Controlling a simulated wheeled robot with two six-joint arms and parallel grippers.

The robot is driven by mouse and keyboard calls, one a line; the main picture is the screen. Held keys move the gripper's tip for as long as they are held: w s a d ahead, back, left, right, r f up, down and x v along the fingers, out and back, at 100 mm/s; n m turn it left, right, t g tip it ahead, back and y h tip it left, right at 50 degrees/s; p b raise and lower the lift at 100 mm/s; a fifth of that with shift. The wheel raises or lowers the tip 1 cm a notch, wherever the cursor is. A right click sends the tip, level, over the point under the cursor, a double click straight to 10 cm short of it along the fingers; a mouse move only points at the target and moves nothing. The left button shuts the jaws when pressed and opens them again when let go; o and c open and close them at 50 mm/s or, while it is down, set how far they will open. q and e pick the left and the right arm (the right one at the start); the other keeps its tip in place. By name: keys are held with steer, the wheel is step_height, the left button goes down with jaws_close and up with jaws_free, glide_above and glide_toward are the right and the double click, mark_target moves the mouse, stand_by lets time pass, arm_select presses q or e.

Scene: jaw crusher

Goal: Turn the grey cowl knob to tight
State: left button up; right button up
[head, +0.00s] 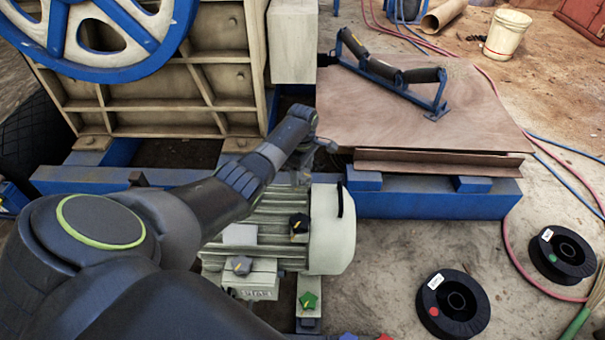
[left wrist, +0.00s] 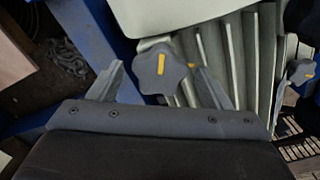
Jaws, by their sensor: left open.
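The grey star-shaped knob (left wrist: 172,80) with a yellow mark shows in the left wrist view, beside the pale motor cowl (left wrist: 165,14). My left gripper (left wrist: 160,68) is open, with one finger on each side of this knob in that view. I cannot tell whether either finger touches it. In the head view my left gripper (head: 318,150) reaches over the upper end of the ribbed motor, near its pale cowl (head: 332,230). The knob under it is mostly hidden there. My right gripper is not in view.
Other knobs sit on or near the motor: a black one (head: 299,223), another grey one (head: 242,265) and a green one (head: 309,300). A blue flywheel (head: 110,62) stands at upper left. A wooden board (head: 400,115) bears a roller frame (head: 385,70). Black spools (head: 452,303) lie at right.

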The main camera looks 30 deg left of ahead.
arm_select(q)
steer(key=shift+f, duration=0.1)
steer(key=shift+c, duration=0.4)
steer(key=c, duration=0.9)
